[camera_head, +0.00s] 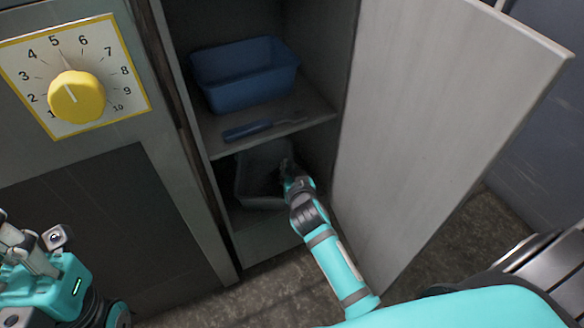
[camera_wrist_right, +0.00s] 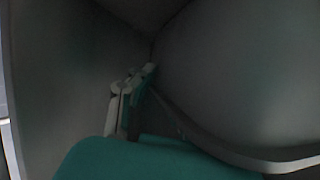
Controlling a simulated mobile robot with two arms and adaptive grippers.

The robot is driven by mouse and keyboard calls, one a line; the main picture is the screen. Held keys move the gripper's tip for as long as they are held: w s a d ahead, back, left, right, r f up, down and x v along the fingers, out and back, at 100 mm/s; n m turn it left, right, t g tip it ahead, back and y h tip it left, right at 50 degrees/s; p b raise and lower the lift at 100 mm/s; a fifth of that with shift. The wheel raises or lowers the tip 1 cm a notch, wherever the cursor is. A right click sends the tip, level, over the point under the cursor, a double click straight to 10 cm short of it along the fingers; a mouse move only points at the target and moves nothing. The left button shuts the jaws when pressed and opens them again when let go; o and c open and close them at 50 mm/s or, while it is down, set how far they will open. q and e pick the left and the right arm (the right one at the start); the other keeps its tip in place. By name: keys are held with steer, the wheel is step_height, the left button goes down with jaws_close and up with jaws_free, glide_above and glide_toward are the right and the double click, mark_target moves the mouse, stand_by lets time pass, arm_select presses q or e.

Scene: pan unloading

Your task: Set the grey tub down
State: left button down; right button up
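The grey tub (camera_head: 262,202) is in the lower compartment of the open cabinet, dim in shadow. My right gripper (camera_head: 286,166) reaches into that compartment at the tub's right side. In the right wrist view the gripper's fingers (camera_wrist_right: 134,88) are close together at the rim of the tub (camera_wrist_right: 230,85), with the rim running between them. Whether the tub's base touches the compartment floor is hidden. Part of my left gripper (camera_head: 25,245) shows at the lower left, away from the tub; its fingertips are not clear.
A blue tub (camera_head: 246,88) and a blue-handled tool (camera_head: 250,129) are on the shelf (camera_head: 290,118) above. The open cabinet door (camera_head: 430,110) stands on the right, beside my right arm. A panel with a yellow dial (camera_head: 76,97) is on the left.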

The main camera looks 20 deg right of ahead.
steer(key=o, duration=0.4)
steer(key=shift+s+f, duration=0.1)
steer(key=shift+f, duration=0.15)
steer(key=v, duration=0.7)
steer(key=shift+s+a+r, duration=0.15)
steer(key=shift+r, duration=0.15)
